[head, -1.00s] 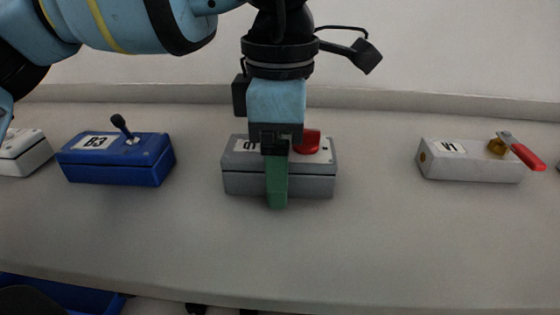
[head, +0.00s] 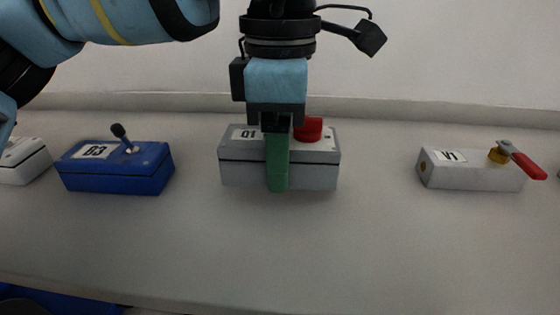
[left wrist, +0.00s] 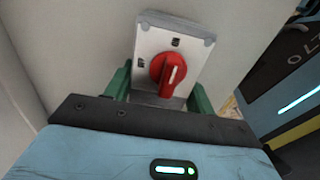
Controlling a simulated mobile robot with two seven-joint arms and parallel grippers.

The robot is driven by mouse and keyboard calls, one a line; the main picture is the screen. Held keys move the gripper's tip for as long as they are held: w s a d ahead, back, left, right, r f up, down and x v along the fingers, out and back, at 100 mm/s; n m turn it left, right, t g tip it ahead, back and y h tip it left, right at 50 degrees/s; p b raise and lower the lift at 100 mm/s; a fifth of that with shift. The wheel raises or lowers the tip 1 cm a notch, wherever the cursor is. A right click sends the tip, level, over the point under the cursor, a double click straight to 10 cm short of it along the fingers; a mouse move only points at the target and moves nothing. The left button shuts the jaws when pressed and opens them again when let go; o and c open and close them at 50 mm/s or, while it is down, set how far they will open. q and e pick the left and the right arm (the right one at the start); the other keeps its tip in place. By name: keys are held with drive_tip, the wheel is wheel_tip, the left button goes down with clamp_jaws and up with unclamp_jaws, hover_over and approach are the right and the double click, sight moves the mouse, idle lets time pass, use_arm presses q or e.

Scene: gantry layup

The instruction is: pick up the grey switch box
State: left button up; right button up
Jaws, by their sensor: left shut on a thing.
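The grey switch box (head: 315,172) has a label reading Q1 and a red knob on top. It is in the middle of the head view. My left gripper (head: 277,185) comes down on it from above and is shut on it, with one green finger across its front face. In the left wrist view the box (left wrist: 152,47) and its red knob sit between the two green fingers (left wrist: 160,92). The finger behind the box is hidden in the head view. My right gripper is not in view.
A blue box (head: 118,172) with a black lever stands to the left, with a white box (head: 22,162) beyond it. A light grey valve box (head: 468,172) with a red handle stands to the right. The surface (head: 390,245) in front is clear.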

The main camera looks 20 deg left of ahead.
use_arm(q)
drive_tip(key=s+d+r, duration=0.1)
drive_tip(key=s, duration=0.7)
drive_tip(key=s+d+r+b, duration=0.1)
drive_tip(key=s+d, duration=0.1)
drive_tip(key=s, duration=0.5)
drive_tip(key=shift+s+d+r, duration=0.2)
drive_tip(key=shift+s+d, duration=0.05)
drive_tip(key=shift+s, duration=0.1)
